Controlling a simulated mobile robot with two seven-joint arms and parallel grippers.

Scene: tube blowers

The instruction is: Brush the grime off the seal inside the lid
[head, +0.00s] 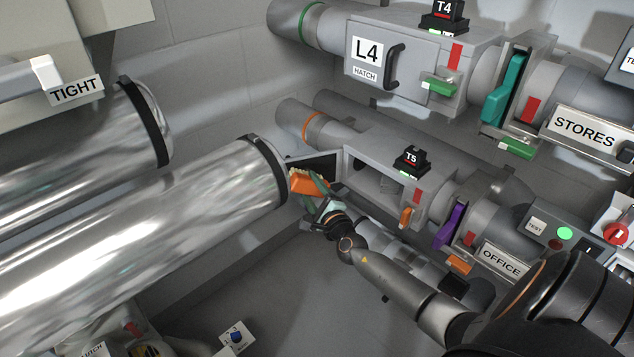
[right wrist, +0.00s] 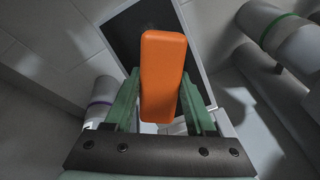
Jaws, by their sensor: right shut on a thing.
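My right gripper (head: 322,202) is shut on an orange brush (head: 308,183), held in front of the open lid (head: 318,163) of the T5 hatch box. A yellowish edge shows on the brush's upper left side. In the right wrist view the orange block of the brush (right wrist: 163,75) stands between the green fingers (right wrist: 160,115). Behind it is the lid's dark inner face (right wrist: 130,38) with a pale frame. The brush covers part of the lid, and I cannot tell whether they touch. The grime is not distinguishable. My left gripper is not in view.
The T5 box (head: 385,185) stands open right of the lid, with an orange latch (head: 405,216) and purple lever (head: 449,226). Above is the shut L4 hatch (head: 378,70). A large shiny tube (head: 150,235) ends close left of the brush. Grey floor lies below.

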